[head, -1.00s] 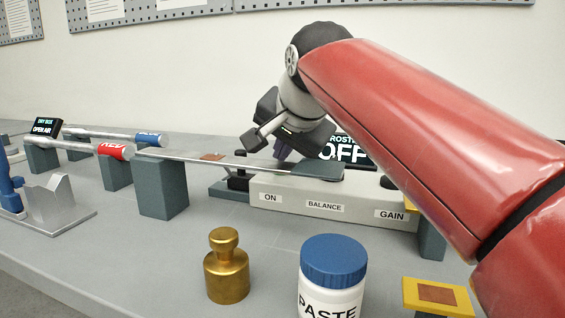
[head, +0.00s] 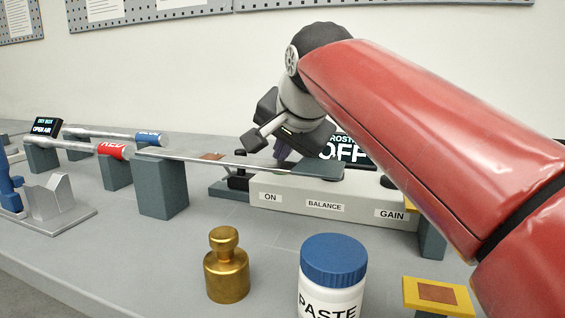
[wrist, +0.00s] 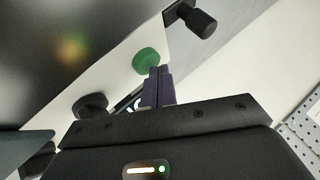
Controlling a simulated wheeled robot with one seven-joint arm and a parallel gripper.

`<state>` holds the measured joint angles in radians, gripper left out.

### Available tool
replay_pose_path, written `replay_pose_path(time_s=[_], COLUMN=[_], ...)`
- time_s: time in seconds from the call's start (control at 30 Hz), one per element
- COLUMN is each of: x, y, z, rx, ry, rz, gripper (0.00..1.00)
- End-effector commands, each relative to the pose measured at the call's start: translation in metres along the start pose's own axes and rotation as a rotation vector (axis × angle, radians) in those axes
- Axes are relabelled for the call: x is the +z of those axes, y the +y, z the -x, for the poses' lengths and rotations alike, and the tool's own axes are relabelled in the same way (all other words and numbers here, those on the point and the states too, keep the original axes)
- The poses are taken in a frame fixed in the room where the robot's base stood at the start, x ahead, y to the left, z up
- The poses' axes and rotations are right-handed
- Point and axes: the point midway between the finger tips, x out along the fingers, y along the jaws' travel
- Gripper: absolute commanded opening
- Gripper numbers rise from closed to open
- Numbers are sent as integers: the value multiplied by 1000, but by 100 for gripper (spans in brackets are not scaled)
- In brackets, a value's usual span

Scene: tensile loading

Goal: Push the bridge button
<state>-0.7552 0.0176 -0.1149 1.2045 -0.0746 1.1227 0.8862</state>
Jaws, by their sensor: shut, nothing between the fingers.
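The bridge box (head: 335,203) is a pale box with ON, BALANCE and GAIN labels, to the right of middle in the head view. A dark display (head: 343,152) behind it reads OFF. In the wrist view a round green button (wrist: 147,60) sits on the box's pale top, right at the fingertips. My gripper (head: 281,153) is shut and empty, pointing down over the box's ON end. Its dark purple fingers show in the wrist view (wrist: 158,74). I cannot tell whether they touch the button. The head view hides the button behind the gripper and spatula.
A long thin spatula (head: 225,161) rests on a dark block (head: 162,185) and reaches over the box. A brass weight (head: 227,265) and a paste jar (head: 333,278) stand in front. A black knob (wrist: 90,105) is beside the button in the wrist view.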

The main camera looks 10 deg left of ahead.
Motion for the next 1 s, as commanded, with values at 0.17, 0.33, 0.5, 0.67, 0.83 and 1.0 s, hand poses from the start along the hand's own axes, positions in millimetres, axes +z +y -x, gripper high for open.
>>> replay_pose_path(time_s=[0.17, 0.33, 0.5, 0.67, 0.83, 1.0], x=[4, 5, 5, 3, 0, 1], y=[4, 4, 5, 2, 0, 0], z=[-6, -6, -7, -4, -2, -2], rx=[2, 3, 4, 5, 4, 3], ry=[-2, -4, -5, -5, -4, -2], rz=[0, 1, 1, 0, 0, 0], gripper=[0, 0, 0, 0, 0, 0])
